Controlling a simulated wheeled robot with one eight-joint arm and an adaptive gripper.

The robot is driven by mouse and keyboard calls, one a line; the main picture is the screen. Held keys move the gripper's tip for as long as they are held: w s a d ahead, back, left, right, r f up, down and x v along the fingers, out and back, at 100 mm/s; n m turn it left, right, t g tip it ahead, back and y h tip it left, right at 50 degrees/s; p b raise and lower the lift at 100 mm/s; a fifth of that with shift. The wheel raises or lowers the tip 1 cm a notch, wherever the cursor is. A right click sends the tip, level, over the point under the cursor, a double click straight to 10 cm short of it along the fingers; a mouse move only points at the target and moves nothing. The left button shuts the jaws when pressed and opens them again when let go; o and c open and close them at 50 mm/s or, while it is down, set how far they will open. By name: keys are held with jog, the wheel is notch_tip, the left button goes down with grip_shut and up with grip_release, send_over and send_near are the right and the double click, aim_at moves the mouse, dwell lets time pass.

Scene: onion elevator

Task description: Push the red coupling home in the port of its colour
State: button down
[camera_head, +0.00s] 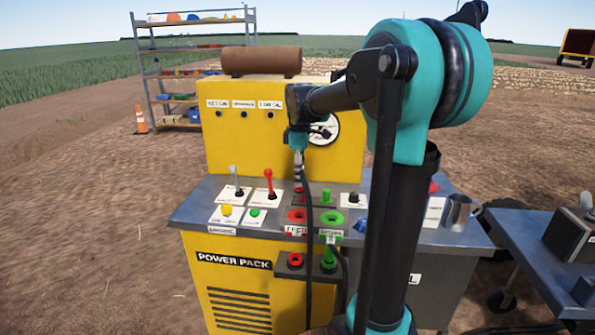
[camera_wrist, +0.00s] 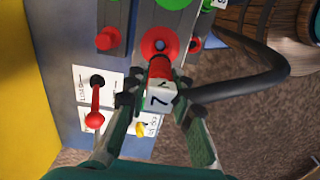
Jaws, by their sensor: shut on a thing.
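My gripper (camera_wrist: 155,100) is shut on the red coupling (camera_wrist: 160,68), which carries a white tag marked 7. A black hose (camera_wrist: 255,85) trails from it. In the head view my gripper (camera_head: 298,143) is above the power pack's panel, pointing down. The red port (camera_head: 297,216) is a red ring on the panel, left of the green port (camera_head: 332,217). In the wrist view the red port (camera_wrist: 160,42) shows just beyond the coupling's end, its centre partly visible. The coupling appears apart from it; the exact gap cannot be told.
A red-handled lever (camera_head: 270,184) and a grey-handled lever (camera_head: 235,180) stand left of the ports. A metal mug (camera_head: 459,212) stands at the panel's right. A lower bracket (camera_head: 295,262) holds red and green fittings. My arm hides part of the panel's right side.

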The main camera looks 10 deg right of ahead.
aim_at(299, 190)
jog(key=shift+f, duration=3)
